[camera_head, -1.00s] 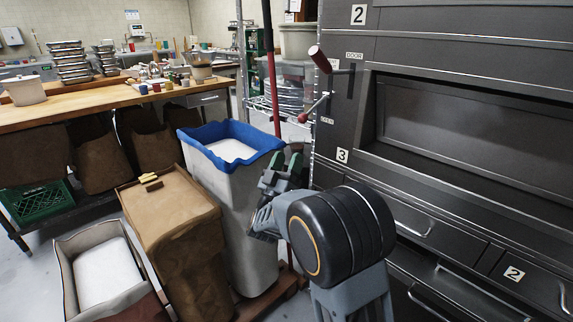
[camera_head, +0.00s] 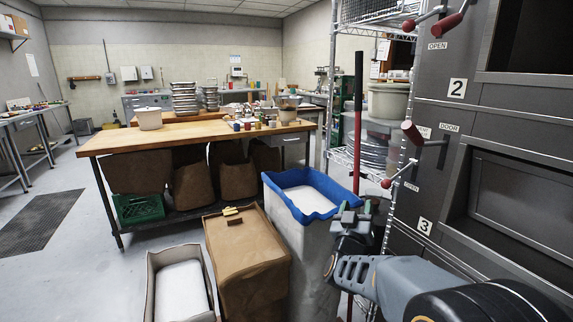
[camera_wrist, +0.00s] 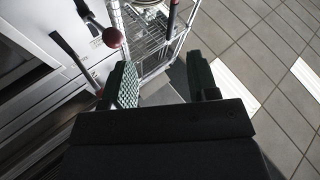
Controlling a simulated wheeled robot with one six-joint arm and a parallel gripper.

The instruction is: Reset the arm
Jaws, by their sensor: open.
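My gripper (camera_head: 354,219) shows at the lower right of the head view, beside the blue-rimmed bin and in front of the oven side. My arm comes in from the lower right corner. In the wrist view my gripper (camera_wrist: 166,88) has its two green fingers spread wide apart, with nothing between them. Beyond the fingers lie the tiled floor and the wire rack.
The dark oven (camera_head: 500,190) with red-knobbed handles stands close on the right. A blue-lined bin (camera_head: 318,186), a brown sack (camera_head: 245,262) and a white-filled container (camera_head: 152,285) stand in front. A wooden table (camera_head: 190,136) is behind.

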